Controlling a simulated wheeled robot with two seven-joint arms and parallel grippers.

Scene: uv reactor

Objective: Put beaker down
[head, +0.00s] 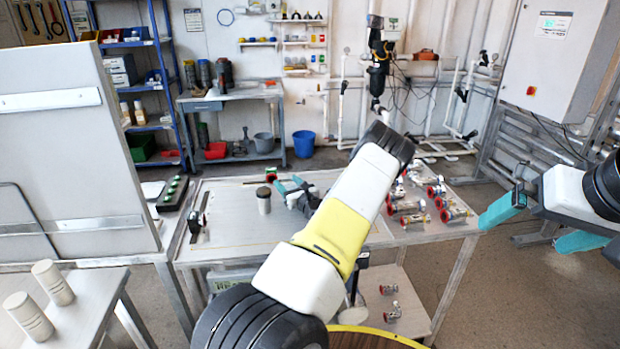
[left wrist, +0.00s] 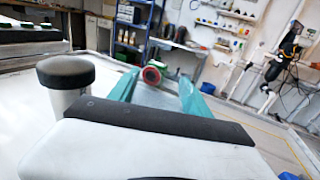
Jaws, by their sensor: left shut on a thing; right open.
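My left gripper (head: 283,186) is low over the middle table, its teal fingers pointing left. They also show in the left wrist view (left wrist: 155,82), apart around a faint, pale shape that I take to be the clear beaker; its outline and base cannot be made out. A pale cylinder with a dark cap (head: 264,201) stands upright beside the fingers, outside them; it also shows in the left wrist view (left wrist: 65,82). My right gripper (head: 540,228) is open and empty, off the right side of the table.
The table (head: 230,235) is bare at its front left. Several red-handled valve fittings (head: 405,206) crowd its right side. A small red-faced part (head: 271,174) lies beyond the fingertips. A green-dotted rack (head: 173,192) is at left. A large white panel (head: 75,160) stands further left.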

